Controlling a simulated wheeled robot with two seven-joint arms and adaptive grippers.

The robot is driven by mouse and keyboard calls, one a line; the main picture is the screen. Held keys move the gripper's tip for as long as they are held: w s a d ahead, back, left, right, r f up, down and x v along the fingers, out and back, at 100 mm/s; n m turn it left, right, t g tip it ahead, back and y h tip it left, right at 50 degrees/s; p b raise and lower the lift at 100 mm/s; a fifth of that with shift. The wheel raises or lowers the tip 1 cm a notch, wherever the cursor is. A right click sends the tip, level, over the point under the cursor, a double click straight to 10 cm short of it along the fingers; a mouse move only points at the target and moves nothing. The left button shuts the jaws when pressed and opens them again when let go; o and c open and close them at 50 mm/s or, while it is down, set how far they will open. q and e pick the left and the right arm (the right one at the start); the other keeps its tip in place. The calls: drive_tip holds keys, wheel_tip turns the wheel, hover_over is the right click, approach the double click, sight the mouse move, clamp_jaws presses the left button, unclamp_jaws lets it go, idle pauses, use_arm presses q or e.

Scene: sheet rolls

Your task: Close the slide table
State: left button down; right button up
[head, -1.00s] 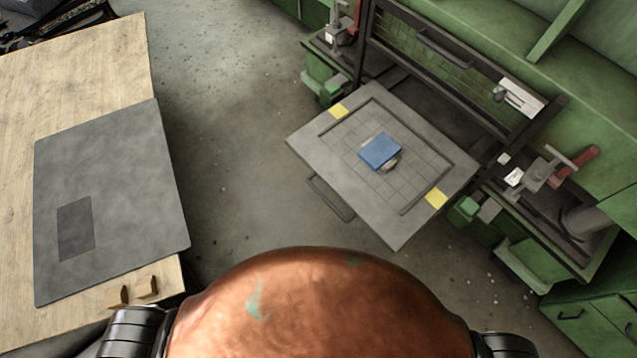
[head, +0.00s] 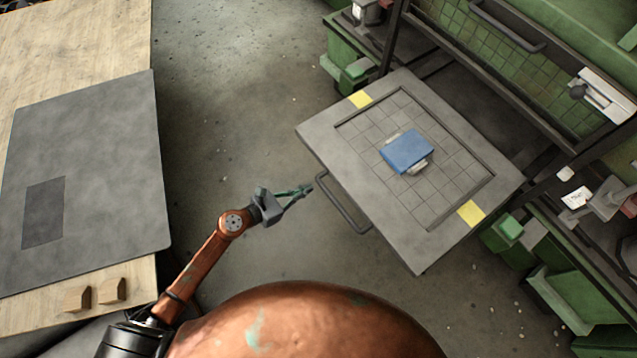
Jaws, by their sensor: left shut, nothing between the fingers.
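The slide table (head: 322,140) is a grey plate with a gridded recess, pulled out from the green machine on the right. A dark bar handle (head: 343,205) sits along its near-left edge. A blue block (head: 406,151) rests on a lighter piece in the middle of the grid. My left gripper (head: 306,189) is shut and empty, just left of the handle's upper end. I cannot tell whether it touches the handle. My right gripper is not in view.
A wooden table (head: 95,45) with a grey sheet (head: 110,150) and two small wooden blocks (head: 112,290) stands at the left. Bare concrete floor (head: 235,110) lies between it and the machine (head: 585,285). Yellow patches (head: 471,213) mark the slide table's corners.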

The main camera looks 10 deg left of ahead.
sight(333, 176)
use_arm(q)
drive_tip(key=b+x, duration=0.1)
drive_tip(key=x, duration=0.7)
drive_tip(key=shift+w, duration=0.1)
drive_tip(key=shift+w+d+f, duration=0.1)
drive_tip(key=shift+w+d, duration=0.1)
drive_tip(key=shift+d, duration=0.05)
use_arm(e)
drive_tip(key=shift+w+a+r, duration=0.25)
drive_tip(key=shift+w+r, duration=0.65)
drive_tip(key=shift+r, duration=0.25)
use_arm(q)
drive_tip(key=shift+w, duration=0.1)
